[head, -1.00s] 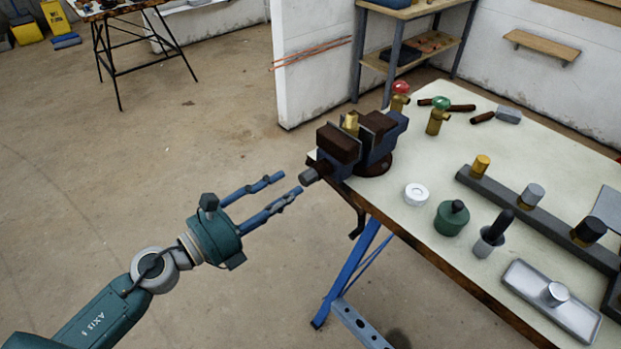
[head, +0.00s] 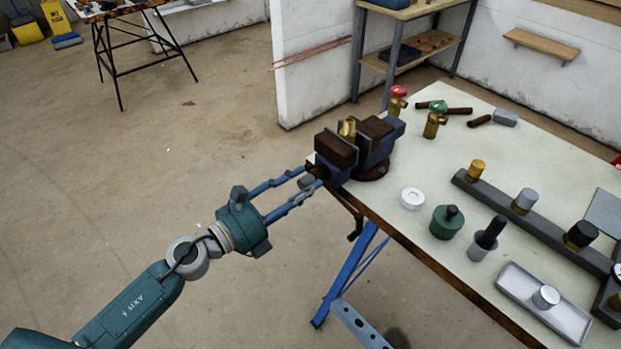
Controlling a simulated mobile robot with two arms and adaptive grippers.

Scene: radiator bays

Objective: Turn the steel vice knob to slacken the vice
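The vice (head: 350,148), dark blue with brown jaws, is fixed at the near left corner of the workbench (head: 400,240). A brass piece (head: 347,130) stands between its jaws. The grey steel knob (head: 306,181) sticks out from the vice's near end, past the bench edge. My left gripper (head: 312,177) reaches in from the lower left. Its two blue fingers lie on either side of the knob, with a gap between them much as before. Whether they touch the knob is hard to see. The knob is partly hidden by the near finger. My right gripper is out of view.
A white ring (head: 412,199), a green lidded pot (head: 447,222) and a black-handled tool (head: 487,239) stand right of the vice. Two brass valves, one red-topped (head: 397,99) and one green-topped (head: 434,121), stand behind it. The floor left of the bench is clear.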

